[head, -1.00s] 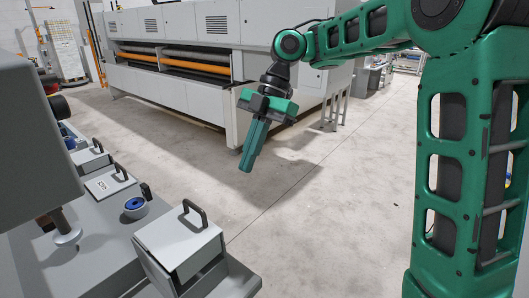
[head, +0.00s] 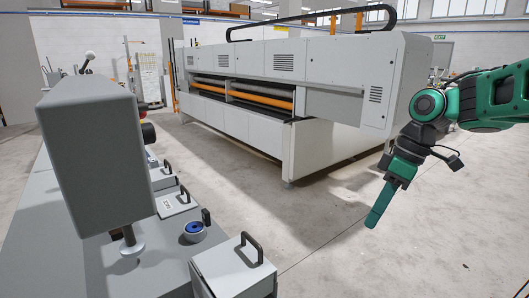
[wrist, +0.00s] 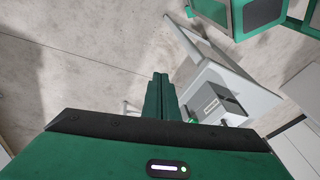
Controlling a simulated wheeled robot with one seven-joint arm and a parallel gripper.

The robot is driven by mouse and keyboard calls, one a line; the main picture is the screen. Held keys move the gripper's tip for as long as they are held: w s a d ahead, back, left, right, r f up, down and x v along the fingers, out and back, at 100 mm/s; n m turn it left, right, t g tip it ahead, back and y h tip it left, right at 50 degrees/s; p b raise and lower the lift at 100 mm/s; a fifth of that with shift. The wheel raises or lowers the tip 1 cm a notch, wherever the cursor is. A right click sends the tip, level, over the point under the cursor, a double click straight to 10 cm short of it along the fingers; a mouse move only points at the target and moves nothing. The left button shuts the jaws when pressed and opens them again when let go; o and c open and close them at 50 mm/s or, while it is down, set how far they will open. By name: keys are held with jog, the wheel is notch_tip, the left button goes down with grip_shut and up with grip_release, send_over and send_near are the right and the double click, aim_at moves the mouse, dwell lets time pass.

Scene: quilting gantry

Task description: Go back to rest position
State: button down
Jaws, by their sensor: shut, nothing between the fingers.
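My gripper (head: 378,209) hangs at the end of my green arm on the right of the head view, above the bare floor. Its green fingers are together, pointing down and slightly left, with nothing between them. The shut fingers also show in the wrist view (wrist: 160,95), upright in the middle above the dark edge of the gripper body. The gripper is clear of the grey table and touches nothing that I can see.
A large grey quilting machine (head: 250,122) stands behind. At left, a grey table (head: 90,245) carries a grey machine head (head: 105,150), several handled boxes (head: 235,270) and a blue spool (head: 194,230). The concrete floor (head: 340,262) between is clear.

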jog(key=s+d+f+m+h, duration=0.1)
jog(key=s+d+f+m, duration=0.3)
jog(key=s+d+m, duration=0.4)
jog(key=shift+s+d+m+t+h, duration=0.35)
jog(key=shift+s+m, duration=0.25)
jog(key=shift+s, duration=0.25)
jog(key=c, duration=2.1)
grip_release()
jog(key=s+d+f+m, duration=0.1)
jog(key=s+d+m, duration=0.1)
jog(key=s, duration=0.2)
jog(key=s+d+f+m+h, duration=0.1)
jog(key=s+d+f+m, duration=0.1)
jog(key=s+m, duration=0.1)
jog(key=s+d+f+m, duration=0.1)
jog(key=s+d+m, duration=0.1)
jog(key=s, duration=0.3)
jog(key=shift+d+f+m+h, duration=0.15)
jog(key=shift+f+m+h, duration=0.15)
jog(key=shift+m+h, duration=0.1)
jog(key=o, duration=0.6)
jog(key=shift+s+d, duration=0.1)
jog(key=shift+s, duration=0.1)
jog(key=shift+c, duration=1.3)
